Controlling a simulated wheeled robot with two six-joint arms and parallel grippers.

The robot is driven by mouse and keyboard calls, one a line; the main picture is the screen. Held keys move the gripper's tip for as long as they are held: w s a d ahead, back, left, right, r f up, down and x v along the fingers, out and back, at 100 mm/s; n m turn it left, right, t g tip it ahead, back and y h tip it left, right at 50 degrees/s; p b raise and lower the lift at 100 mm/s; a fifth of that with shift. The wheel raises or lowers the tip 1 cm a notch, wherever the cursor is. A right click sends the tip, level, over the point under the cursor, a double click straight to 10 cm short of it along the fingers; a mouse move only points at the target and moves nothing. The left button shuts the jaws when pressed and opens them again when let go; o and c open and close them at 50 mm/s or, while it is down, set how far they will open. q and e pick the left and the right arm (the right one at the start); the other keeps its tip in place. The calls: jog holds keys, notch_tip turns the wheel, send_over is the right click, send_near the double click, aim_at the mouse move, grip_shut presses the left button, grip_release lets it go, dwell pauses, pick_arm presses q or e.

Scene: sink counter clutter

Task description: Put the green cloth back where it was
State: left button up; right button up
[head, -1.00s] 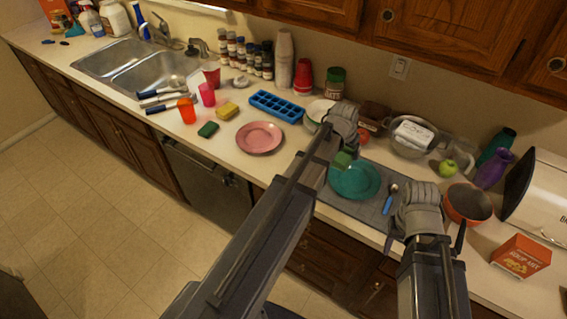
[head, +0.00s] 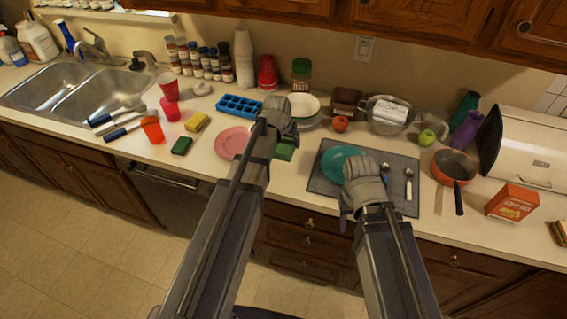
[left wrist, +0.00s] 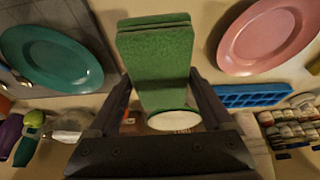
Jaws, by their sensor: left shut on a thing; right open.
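The green cloth (head: 285,149) is a folded pad, held above the counter between the pink plate (head: 231,143) and the grey mat (head: 325,182). My left gripper (head: 280,132) is shut on it; my arm hides part of the cloth in the head view. In the left wrist view the cloth (left wrist: 157,62) stands out between the two fingers, with the teal plate (left wrist: 50,57) to its left and the pink plate (left wrist: 268,36) to its right. My right gripper (head: 360,188) is open and empty, in front of the teal plate (head: 336,160).
Spoons (head: 408,185) lie on the mat's right side. A pan (head: 455,168) and a soup box (head: 512,202) stand further right. A blue ice tray (head: 240,106), white bowl (head: 303,105) and tomato (head: 340,124) are behind. A green sponge (head: 181,146) lies at left.

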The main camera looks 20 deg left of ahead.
pick_arm(q)
jog(key=b, duration=0.5)
send_over(285, 165)
notch_tip(285, 165, down, 5)
jog(key=shift+d+f, duration=0.1)
jog(key=shift+f, duration=0.1)
jog(key=shift+f, duration=0.1)
notch_tip(285, 165, down, 4)
jog(key=b, duration=0.3)
jog(key=shift+r, duration=0.25)
jog(key=shift+f+b, duration=0.2)
jog(key=shift+b, duration=0.1)
jog(key=o, duration=1)
jog(key=shift+c, duration=0.2)
jog(key=shift+r, duration=0.15)
